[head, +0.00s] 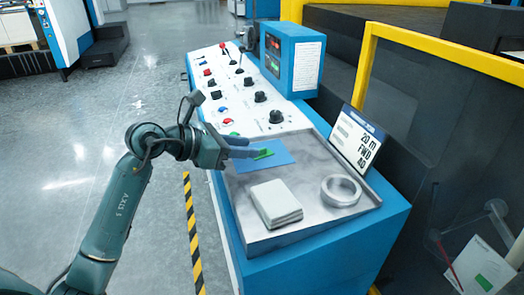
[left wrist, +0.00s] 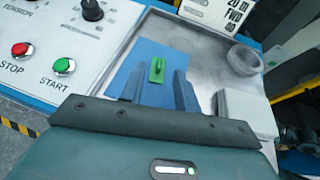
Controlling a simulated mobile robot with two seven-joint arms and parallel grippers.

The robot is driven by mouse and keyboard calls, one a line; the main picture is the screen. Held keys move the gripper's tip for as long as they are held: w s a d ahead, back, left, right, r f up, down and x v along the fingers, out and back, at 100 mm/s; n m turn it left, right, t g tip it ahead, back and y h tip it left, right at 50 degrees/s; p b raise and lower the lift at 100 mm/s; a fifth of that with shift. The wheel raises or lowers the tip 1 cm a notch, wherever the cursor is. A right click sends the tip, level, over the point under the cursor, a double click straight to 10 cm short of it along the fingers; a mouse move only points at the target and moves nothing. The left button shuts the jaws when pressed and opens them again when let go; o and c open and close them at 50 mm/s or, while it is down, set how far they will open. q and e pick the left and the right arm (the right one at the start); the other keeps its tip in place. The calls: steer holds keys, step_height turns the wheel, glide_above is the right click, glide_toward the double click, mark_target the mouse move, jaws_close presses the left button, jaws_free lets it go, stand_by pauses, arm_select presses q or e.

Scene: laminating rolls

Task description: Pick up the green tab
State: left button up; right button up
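The green tab (head: 263,154) lies on a blue sheet (head: 279,159) in the metal tray of the console. In the left wrist view the green tab (left wrist: 156,70) lies between the lines of my two fingers, at about the level of their tips. My left gripper (head: 248,150) is open, reaching in from the left over the blue sheet; it also shows in the left wrist view (left wrist: 158,82) with a gap between the fingers. I cannot tell how high the fingers are above the sheet. My right gripper is not in view.
The tray (head: 312,165) also holds a pale folded cloth (head: 276,203) and a metal ring (head: 341,190). A tilted display sign (head: 357,138) stands at its right. A control panel (head: 240,95) with knobs and buttons lies behind, beside a blue box (head: 292,57).

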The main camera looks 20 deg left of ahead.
mark_target(261, 148)
arm_select(q)
steer(key=shift+x, duration=1.95)
steer(key=shift+c, duration=0.5)
jaws_close()
